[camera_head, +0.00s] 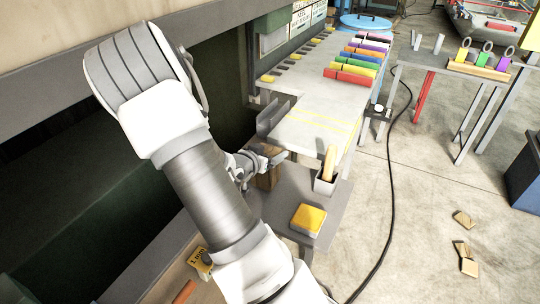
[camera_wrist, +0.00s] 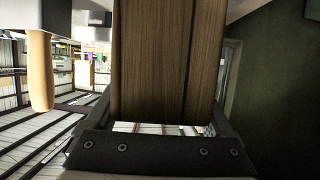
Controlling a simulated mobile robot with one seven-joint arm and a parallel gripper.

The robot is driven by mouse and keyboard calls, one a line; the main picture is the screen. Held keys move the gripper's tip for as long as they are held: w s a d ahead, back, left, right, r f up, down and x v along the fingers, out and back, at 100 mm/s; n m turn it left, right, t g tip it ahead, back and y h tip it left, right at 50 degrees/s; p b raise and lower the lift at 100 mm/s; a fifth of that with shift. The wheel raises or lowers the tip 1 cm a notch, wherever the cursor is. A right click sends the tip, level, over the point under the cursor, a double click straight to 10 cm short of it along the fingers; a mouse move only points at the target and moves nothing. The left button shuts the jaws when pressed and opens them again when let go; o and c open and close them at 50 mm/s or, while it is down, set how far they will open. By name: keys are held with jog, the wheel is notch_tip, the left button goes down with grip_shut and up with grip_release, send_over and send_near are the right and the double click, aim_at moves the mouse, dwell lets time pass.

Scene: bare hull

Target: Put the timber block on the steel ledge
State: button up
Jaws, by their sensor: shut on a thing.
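The timber block (camera_head: 267,178) is brown and shows below my gripper (camera_head: 262,160) in the head view, partly hidden by the gripper and arm. In the wrist view the timber block (camera_wrist: 165,60) fills the middle, with its wood grain running up the picture. My gripper is shut on it. A pale grey steel surface with yellow lines (camera_head: 308,128) lies just right of and beyond the gripper. A lower, darker grey shelf (camera_head: 335,205) lies to the right of the block. I cannot tell which is the steel ledge, or whether the block touches either.
Coloured bars (camera_head: 352,70) lie farther back. An upright grey plate (camera_head: 270,118) stands close to the gripper. A dark recess (camera_head: 90,180) lies left; a black cable (camera_head: 392,190) crosses the floor.

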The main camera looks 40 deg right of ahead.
jog(key=shift+f, duration=0.35)
jog(key=shift+f, duration=0.1)
jog(key=shift+f, duration=0.15)
jog(key=o, duration=1.5)
